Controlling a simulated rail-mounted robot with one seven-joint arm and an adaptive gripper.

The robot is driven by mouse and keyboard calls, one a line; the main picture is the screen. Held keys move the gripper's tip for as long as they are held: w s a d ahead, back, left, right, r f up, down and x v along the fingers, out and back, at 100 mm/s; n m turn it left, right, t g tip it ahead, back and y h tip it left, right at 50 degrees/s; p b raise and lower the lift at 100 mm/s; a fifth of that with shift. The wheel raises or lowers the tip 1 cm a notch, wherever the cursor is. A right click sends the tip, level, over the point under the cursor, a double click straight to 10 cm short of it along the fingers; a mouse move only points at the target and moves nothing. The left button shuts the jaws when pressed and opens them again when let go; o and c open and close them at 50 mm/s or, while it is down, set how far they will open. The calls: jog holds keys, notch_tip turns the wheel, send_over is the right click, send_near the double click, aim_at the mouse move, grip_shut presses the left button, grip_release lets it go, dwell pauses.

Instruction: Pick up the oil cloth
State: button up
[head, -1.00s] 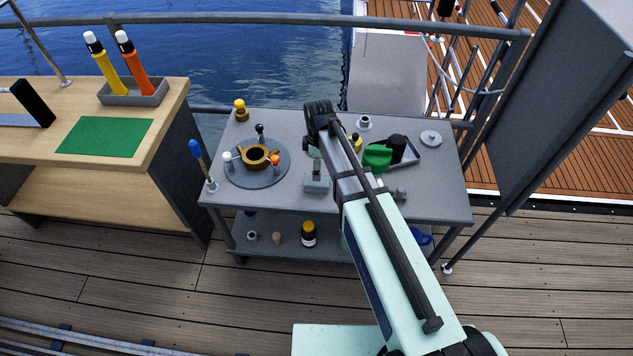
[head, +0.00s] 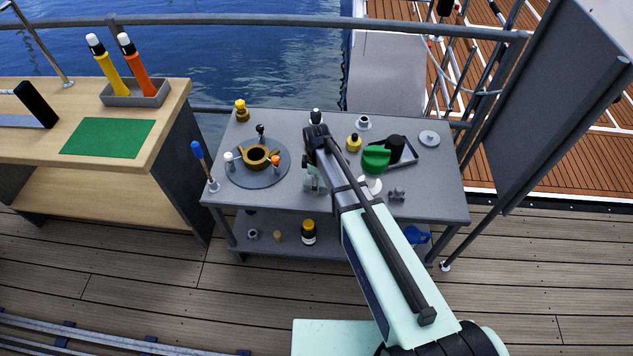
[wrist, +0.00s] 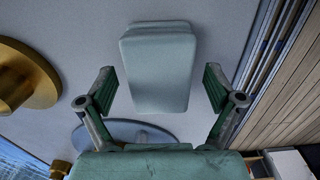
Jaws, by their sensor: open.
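A pale grey-green slab with rounded edges and a layered end (wrist: 160,42) shows in the wrist view; it looks like the folded oil cloth. It lies on or just above a grey surface. My gripper (wrist: 159,82) is open, with one finger on each side of the slab's near half and a gap visible on both sides. I cannot tell how far the fingers are above it. In the head view my forearm reaches over the grey table (head: 440,200), and the fingers cannot be made out there.
A brass piece (wrist: 30,78) is left of the fingers in the wrist view. A flat green sheet (head: 108,138) lies on the wooden bench.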

jog(key=c, duration=1.2)
jog(key=shift+c, duration=0.2)
